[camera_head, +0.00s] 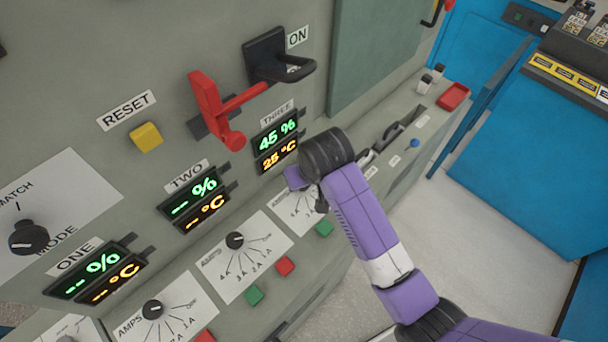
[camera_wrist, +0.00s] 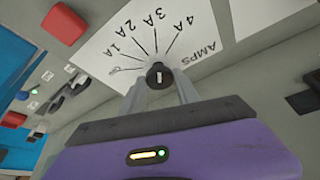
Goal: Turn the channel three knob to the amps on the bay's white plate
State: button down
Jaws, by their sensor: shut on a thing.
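The channel three knob (camera_wrist: 158,73) is black with a white mark and sits on a white dial plate (camera_wrist: 215,22) marked 1A, 2A, 3A, 4A and AMPS, upside down in the wrist view. My gripper (camera_wrist: 160,88) is shut on the knob, one finger on each side. The mark looks upright in the wrist view, near the 3A line, but I cannot tell the exact setting. In the head view my arm hides the knob and part of its plate (camera_head: 294,205). The channel three display (camera_head: 276,143) reads 45 % and 25 °C. I cannot read amps on any bay plate.
Channel two's knob (camera_head: 235,240) and channel one's knob (camera_head: 153,310) stand to the left. A red lever (camera_head: 207,100) and a black handle (camera_head: 290,69) stick out above.

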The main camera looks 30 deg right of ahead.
dwell(0.3)
jog(key=c, duration=0.9)
grip_release()
jog(key=shift+r, duration=0.15)
jog(key=v, duration=0.7)
jog(key=shift+r, duration=0.25)
jog(key=shift+s+a, duration=0.1)
jog(key=shift+s, duration=0.1)
